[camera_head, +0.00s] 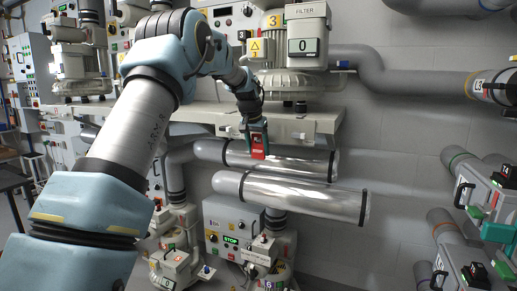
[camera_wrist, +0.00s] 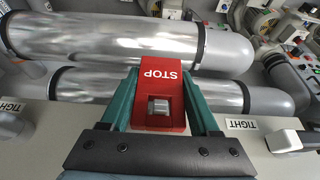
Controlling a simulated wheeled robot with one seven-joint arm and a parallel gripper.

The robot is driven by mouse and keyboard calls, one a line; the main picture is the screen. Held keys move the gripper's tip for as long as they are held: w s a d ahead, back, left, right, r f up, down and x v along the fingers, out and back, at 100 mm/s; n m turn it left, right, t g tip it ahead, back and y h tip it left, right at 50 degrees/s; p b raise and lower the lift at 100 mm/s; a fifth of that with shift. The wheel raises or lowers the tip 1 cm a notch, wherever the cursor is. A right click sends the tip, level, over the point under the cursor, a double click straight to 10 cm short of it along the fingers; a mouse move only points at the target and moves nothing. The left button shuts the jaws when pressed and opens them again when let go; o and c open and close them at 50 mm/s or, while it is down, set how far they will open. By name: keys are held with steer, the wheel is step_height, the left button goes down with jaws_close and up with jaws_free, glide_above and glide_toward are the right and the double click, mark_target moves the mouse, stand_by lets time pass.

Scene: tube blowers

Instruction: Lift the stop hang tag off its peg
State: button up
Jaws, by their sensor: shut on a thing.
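The red stop hang tag (camera_wrist: 161,75) is between the two green fingers of my gripper (camera_wrist: 160,92) in the wrist view, with its white STOP lettering upside down. My gripper is shut on it. A small silvery square shows in the tag's lower part; I cannot tell whether it is the peg or something seen through an opening. In the head view the tag (camera_head: 258,153) hangs below my gripper (camera_head: 257,138), at the front of the pale ledge. I cannot tell whether the tag still touches its peg.
Two shiny silver pipes, an upper one (camera_head: 290,160) and a lower one (camera_head: 290,195), run behind and below the tag. The pale ledge (camera_head: 310,125) carries TIGHT labels (camera_wrist: 240,125) and a clamp-like fitting (camera_wrist: 284,140). A control box (camera_head: 230,225) stands below.

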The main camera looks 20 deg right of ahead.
steer(key=shift+c, duration=1.4)
steer(key=shift+r+b, duration=0.15)
steer(key=shift+b, duration=0.3)
steer(key=shift+s+a+r, duration=0.1)
steer(key=shift+s+a, duration=0.05)
steer(key=s+a+b, duration=0.6)
steer(key=s+a, duration=0.6)
steer(key=s, duration=0.1)
steer(key=shift+w+r+p, duration=0.1)
steer(key=shift+r+p, duration=0.4)
steer(key=shift+r, duration=0.05)
steer(key=s+a+b, duration=0.2)
steer(key=s+a, duration=0.2)
steer(key=s, duration=0.1)
steer(key=shift+a, duration=0.35)
steer(key=shift+s, duration=0.1)
